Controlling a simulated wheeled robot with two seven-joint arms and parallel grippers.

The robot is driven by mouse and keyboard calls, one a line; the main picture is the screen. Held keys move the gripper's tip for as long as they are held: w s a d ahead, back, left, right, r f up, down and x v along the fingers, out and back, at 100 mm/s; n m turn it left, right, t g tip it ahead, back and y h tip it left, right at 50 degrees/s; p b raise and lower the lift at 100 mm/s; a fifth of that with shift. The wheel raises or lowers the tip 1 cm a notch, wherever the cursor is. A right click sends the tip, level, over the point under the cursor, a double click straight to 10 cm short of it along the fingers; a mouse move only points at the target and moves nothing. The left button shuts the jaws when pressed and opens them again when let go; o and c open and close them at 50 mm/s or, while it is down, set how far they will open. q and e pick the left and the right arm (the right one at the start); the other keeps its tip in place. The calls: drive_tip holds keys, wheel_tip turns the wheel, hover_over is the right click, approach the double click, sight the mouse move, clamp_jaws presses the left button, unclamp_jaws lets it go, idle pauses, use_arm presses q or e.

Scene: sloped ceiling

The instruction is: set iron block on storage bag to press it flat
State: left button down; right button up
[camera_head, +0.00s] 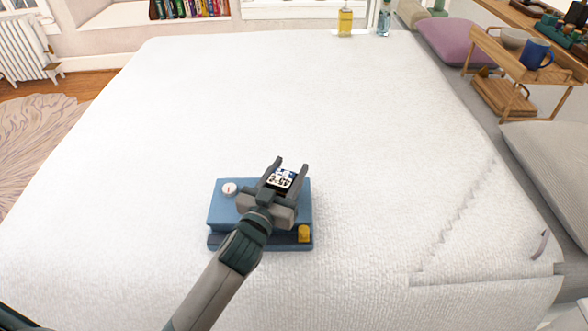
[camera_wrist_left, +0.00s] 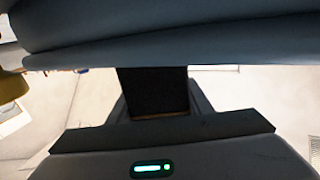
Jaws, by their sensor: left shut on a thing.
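The blue storage bag (camera_head: 224,209) lies on the white bed, with a white round cap on its upper left and a yellow one at its lower right. My left gripper (camera_head: 286,178) is over the bag's right part, shut on the iron block (camera_head: 283,179), a dark block with a white printed label. In the left wrist view the dark block (camera_wrist_left: 153,92) sits between the fingers, and the blue bag (camera_wrist_left: 170,42) fills the top. Whether the block touches the bag I cannot tell. My arm hides part of the bag. My right gripper is not in view.
The white bed (camera_head: 270,90) is clear around the bag. A yellow bottle (camera_head: 345,21) and a clear bluish bottle (camera_head: 383,20) stand at its far edge. A wooden tray table (camera_head: 520,68) with a blue mug (camera_head: 536,54) and cushions are at the right.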

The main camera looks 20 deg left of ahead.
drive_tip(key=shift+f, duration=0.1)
use_arm(q)
drive_tip(key=c, duration=0.8)
unclamp_jaws()
drive_tip(key=shift+c, duration=0.2)
drive_tip(key=shift+f, duration=0.2)
drive_tip(key=shift+r, duration=0.15)
